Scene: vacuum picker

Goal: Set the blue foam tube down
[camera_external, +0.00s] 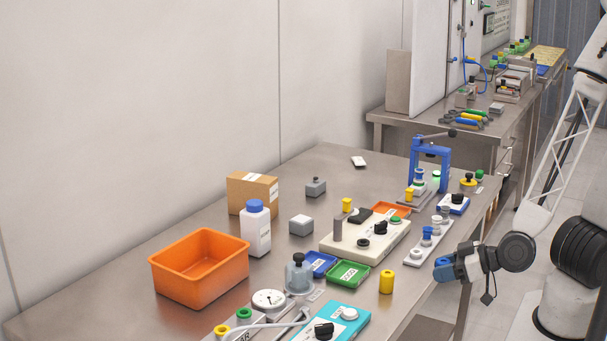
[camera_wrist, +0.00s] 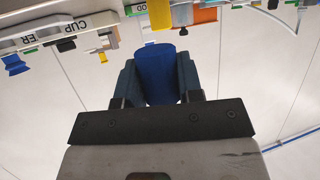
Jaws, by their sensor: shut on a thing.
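The blue foam tube (camera_wrist: 158,72) is between the two dark fingers of my gripper (camera_wrist: 158,84) in the wrist view, with a finger against each side. In the external view my gripper (camera_external: 449,268) is off the right long edge of the steel table (camera_external: 95,306), pointing toward it. The tube is hard to tell from the fingers there, with only a bit of blue showing at the tip. I see no surface touching the tube.
A yellow cylinder (camera_external: 386,281) stands near the table edge. A grey strip with knobs (camera_external: 417,254), a cream panel (camera_external: 345,243), a green tray (camera_external: 348,274) and a teal box (camera_external: 338,321) crowd that side. An orange bin (camera_external: 198,291) stands left; bare table lies around it.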

